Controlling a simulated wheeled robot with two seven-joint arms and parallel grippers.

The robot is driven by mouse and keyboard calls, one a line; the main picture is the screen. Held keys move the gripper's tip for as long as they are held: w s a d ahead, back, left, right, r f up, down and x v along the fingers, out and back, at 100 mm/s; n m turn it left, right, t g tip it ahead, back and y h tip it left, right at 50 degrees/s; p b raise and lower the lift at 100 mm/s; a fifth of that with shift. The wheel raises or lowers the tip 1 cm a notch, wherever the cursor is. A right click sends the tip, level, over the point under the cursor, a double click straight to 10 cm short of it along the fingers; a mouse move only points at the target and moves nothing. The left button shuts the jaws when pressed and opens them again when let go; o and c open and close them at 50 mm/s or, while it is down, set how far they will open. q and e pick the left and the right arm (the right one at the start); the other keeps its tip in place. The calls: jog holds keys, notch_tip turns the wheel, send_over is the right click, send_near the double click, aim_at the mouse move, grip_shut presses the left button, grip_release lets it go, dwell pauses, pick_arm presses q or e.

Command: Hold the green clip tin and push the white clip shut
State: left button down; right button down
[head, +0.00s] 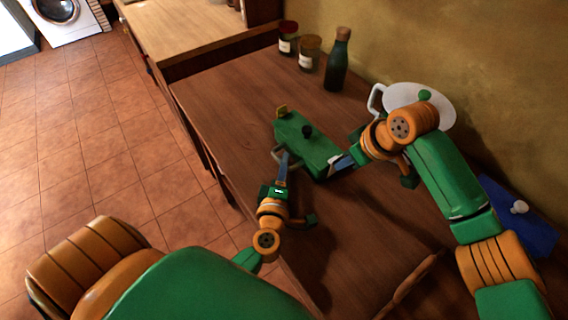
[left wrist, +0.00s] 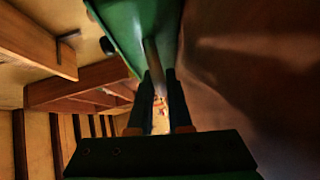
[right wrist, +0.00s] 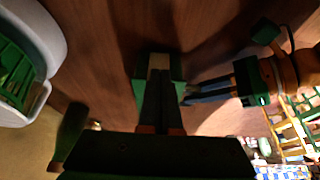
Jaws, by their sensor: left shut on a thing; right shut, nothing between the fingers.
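The green clip tin (head: 305,142) stands on the brown counter, with a black knob on its lid and a yellow clip (head: 281,112) at its far end. My left gripper (head: 283,160) is shut on the tin's grey side handle (head: 277,152); the bar runs between the fingers in the left wrist view (left wrist: 151,58). The pale clip (right wrist: 159,62) is at the tin's near end, in front of my right gripper (right wrist: 160,82). In the head view the white clip (head: 335,159) is partly covered by that gripper. My right fingers are shut and empty, close to the clip; I cannot tell whether they touch.
Two jars (head: 309,53) and a dark green bottle (head: 338,62) stand at the back. A blue object (head: 535,236) lies at the right. The counter left of the tin is clear.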

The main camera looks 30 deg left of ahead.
pick_arm(q)
jog(key=c, duration=0.8)
grip_release()
pick_arm(e)
notch_tip(320, 180, up, 7)
jog(key=d, duration=0.1)
jog(key=shift+s, duration=0.2)
